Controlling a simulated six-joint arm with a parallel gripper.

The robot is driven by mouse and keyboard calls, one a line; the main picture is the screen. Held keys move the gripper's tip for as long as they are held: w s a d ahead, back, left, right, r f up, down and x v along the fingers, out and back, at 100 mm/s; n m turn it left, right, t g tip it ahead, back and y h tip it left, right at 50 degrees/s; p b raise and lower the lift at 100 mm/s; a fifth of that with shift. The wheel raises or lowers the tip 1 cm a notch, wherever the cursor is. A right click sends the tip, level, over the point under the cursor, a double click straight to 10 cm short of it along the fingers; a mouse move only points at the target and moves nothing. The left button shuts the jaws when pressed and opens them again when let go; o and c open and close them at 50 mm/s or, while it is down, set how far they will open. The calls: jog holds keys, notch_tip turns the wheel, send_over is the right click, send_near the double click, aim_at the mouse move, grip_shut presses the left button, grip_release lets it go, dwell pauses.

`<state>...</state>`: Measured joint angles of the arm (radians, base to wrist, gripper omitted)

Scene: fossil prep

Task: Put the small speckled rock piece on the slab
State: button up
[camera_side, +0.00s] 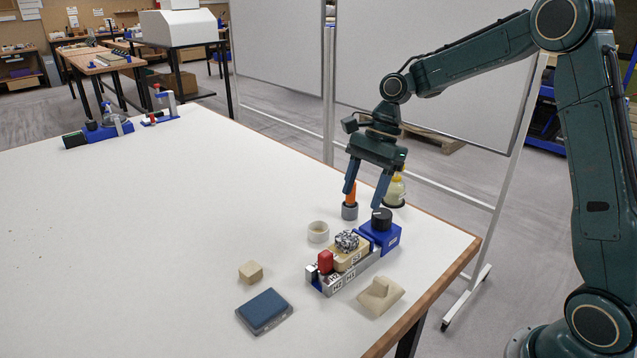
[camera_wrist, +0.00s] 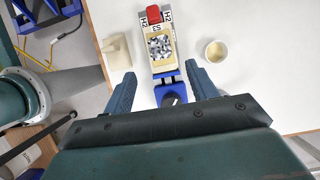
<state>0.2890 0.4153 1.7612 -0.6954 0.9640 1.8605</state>
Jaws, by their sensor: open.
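The small black-and-white speckled rock piece (camera_side: 347,240) rests on top of a tan slab-like block (camera_side: 353,257) marked S3. The block sits in a blue and grey vise-like holder (camera_side: 388,237) with a red part at its near end. The wrist view also shows the speckled piece (camera_wrist: 159,46) lying on the tan block (camera_wrist: 154,67), within the holder. My gripper (camera_side: 362,198) is open and empty, above and behind the speckled piece and apart from it. In the wrist view its two fingers (camera_wrist: 161,72) stand either side of the holder's black-knobbed end.
Close by stand a round cream cup (camera_side: 318,232), a beige cube (camera_side: 251,272), a dark blue pad (camera_side: 263,309) and a pale wedge-shaped piece (camera_side: 380,296). An orange-topped tool (camera_side: 350,205) and a yellow-capped bottle (camera_side: 396,190) stand behind. The table's left side is mostly clear.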

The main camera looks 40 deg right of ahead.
jog(key=shift+v, duration=1.2)
jog(key=s+a+r+n+t+h, duration=0.1)
jog(key=s+a+r+n+t, duration=0.1)
jog(key=s+r+n, duration=0.3)
jog(key=s+a+r+n+t+h, duration=0.1)
jog(key=s+a+r+n, duration=0.2)
jog(key=s, duration=0.5)
jog(key=s+d+f+n+t+h, duration=0.1)
jog(key=s+d+n+t+h, duration=0.1)
jog(key=s+n, duration=0.8)
jog(key=shift+s+d+t, duration=0.3)
jog(key=shift+s+d, duration=0.2)
jog(key=shift+s, duration=0.6)
